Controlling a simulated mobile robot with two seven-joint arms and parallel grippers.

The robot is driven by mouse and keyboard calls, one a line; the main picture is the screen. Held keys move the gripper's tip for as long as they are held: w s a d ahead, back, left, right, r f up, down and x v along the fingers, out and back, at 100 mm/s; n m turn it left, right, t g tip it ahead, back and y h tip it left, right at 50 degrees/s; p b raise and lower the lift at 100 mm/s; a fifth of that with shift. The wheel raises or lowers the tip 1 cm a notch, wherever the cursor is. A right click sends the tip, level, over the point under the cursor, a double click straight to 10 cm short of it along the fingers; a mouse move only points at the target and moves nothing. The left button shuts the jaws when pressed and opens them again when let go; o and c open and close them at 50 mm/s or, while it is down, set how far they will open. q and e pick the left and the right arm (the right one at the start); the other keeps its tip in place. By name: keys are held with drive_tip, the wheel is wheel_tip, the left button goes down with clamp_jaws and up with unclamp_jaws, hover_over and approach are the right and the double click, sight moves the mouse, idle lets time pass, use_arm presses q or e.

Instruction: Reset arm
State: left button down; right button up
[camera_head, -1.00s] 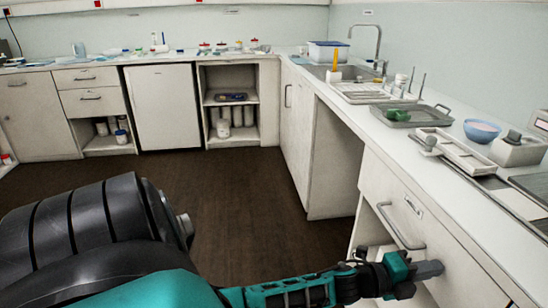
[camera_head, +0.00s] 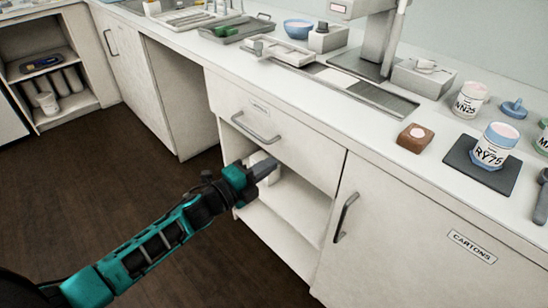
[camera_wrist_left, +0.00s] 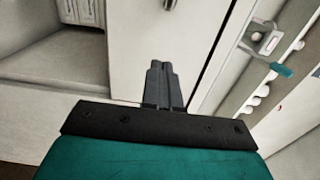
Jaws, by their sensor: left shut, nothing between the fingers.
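My left arm reaches in from the lower left in the head view. Its gripper (camera_head: 264,169) is shut and empty, in front of the open shelf compartment (camera_head: 290,200) below a drawer (camera_head: 262,122). In the left wrist view the two dark fingers of my left gripper (camera_wrist_left: 160,70) lie together with nothing between them. I cannot tell whether the fingertips touch the cabinet. My right gripper is in neither view.
The counter above holds a grey tray (camera_head: 237,29), a blue bowl (camera_head: 298,28), a jar marked RY75 (camera_head: 492,148) on a dark pad and a brown block (camera_head: 414,138). A cupboard marked CARTONS (camera_head: 410,235) stands right of the shelves. The dark floor (camera_head: 110,180) at left is clear.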

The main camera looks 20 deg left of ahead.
use_arm(q)
drive_tip(key=v, duration=0.6)
drive_tip(key=shift+s+a, duration=0.25)
drive_tip(key=shift+s, duration=0.1)
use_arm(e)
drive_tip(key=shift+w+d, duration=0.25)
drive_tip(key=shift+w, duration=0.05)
use_arm(q)
drive_tip(key=s+d+f+n+g+y+p, duration=0.2)
drive_tip(key=s+d+n+g+p, duration=0.1)
drive_tip(key=s+n, duration=0.4)
drive_tip(key=s+d+f+n+g+y+p, duration=0.2)
drive_tip(key=s+d+n+p, duration=0.3)
drive_tip(key=n, duration=0.8)
drive_tip(key=shift+s+d+f+g+y, duration=0.3)
drive_tip(key=shift+s+g+y, duration=0.15)
drive_tip(key=shift+s, duration=0.55)
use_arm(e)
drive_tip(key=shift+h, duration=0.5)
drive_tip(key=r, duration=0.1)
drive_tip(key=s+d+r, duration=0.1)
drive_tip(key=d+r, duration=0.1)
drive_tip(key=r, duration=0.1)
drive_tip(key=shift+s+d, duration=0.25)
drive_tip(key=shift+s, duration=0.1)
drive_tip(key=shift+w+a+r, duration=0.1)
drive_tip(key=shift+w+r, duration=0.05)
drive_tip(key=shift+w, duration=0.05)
